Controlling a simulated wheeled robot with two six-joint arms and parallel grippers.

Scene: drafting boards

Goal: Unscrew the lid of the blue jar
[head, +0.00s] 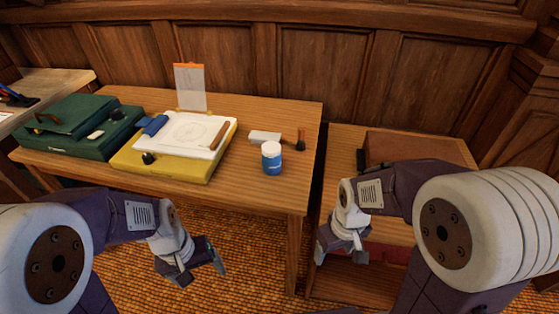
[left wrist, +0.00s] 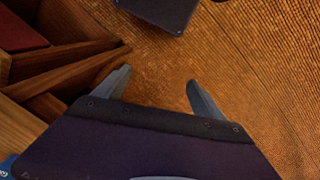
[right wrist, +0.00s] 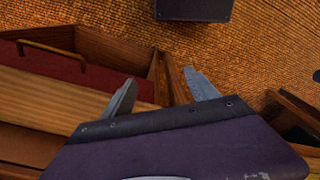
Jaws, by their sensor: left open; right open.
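The blue jar (head: 271,163) stands upright near the right end of the wooden table, with its white lid (head: 271,148) on top. My left gripper (head: 202,272) is open and empty, in front of the table's front edge and lower left of the jar. In the left wrist view its two fingers (left wrist: 160,86) are apart with only the floor between them. The jar does not show clearly in either wrist view.
A white block and a dark-headed brush (head: 299,140) lie just behind the jar. A yellow drafting board (head: 160,165) and a green case (head: 75,130) fill the table's left. A clipboard (head: 190,85) stands behind. A brown box (head: 415,147) sits on the right-hand table.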

